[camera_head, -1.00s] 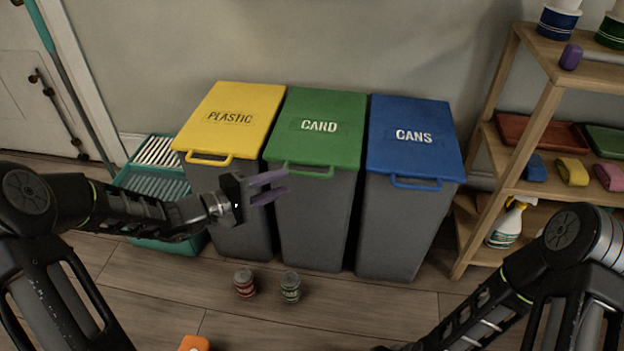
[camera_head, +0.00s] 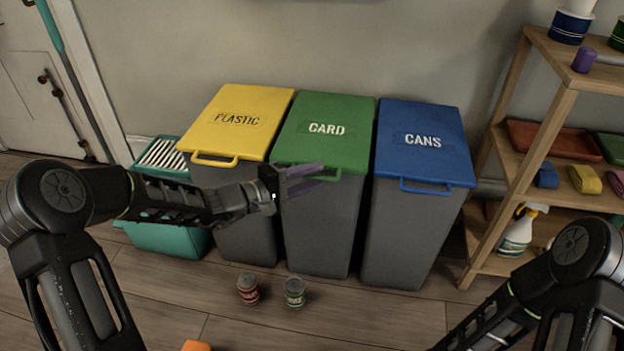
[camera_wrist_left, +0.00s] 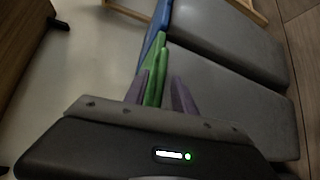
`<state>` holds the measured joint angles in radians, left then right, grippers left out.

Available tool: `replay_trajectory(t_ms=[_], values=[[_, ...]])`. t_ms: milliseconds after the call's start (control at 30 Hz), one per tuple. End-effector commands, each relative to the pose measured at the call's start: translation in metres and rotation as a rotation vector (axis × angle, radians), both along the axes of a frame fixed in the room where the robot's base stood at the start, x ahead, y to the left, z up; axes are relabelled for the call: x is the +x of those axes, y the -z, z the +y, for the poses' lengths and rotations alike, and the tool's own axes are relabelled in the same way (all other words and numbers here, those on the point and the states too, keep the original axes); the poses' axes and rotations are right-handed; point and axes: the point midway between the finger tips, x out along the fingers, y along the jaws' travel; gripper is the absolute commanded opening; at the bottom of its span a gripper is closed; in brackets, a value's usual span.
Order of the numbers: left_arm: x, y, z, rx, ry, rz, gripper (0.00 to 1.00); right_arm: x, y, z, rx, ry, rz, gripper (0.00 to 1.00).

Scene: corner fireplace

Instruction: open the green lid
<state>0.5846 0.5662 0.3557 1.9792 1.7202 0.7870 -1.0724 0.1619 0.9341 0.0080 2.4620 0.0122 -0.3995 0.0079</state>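The green lid (camera_head: 325,132), marked CARD, lies closed on the middle grey bin (camera_head: 320,235). Its green handle (camera_head: 336,175) sticks out at the front edge and is partly hidden by my left gripper. My left gripper (camera_head: 304,179) is at the left part of that handle, its purple fingers apart. In the left wrist view the green lid and handle (camera_wrist_left: 155,80) appear between the spread fingers of the left gripper (camera_wrist_left: 160,92); contact cannot be told. My right arm is at lower right, its gripper out of view.
The yellow PLASTIC lid (camera_head: 236,122) and blue CANS lid (camera_head: 422,140) flank the green one, both closed. Two cans, red (camera_head: 248,289) and green (camera_head: 294,292), stand on the floor in front. A teal crate (camera_head: 160,238) is left; a wooden shelf (camera_head: 545,115) is right.

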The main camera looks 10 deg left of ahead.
Motion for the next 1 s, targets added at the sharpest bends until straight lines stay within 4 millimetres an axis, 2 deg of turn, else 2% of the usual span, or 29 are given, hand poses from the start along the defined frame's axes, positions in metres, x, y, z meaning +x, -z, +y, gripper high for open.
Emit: replay_trajectory(t_ms=[267,667,1000], values=[[0.0017,0.0000,-0.0017,0.000,0.000,0.000,0.32,0.0001,0.0002,0.0000,0.001,0.000,0.000,0.36],[0.0016,0.0001,-0.0015,0.000,0.000,0.000,0.01,-0.0001,0.0002,0.0001,0.000,0.000,0.000,0.36],[0.0015,0.0003,-0.0015,0.001,0.000,0.001,0.00,-0.0001,0.0003,0.0000,0.000,0.000,0.000,0.36]])
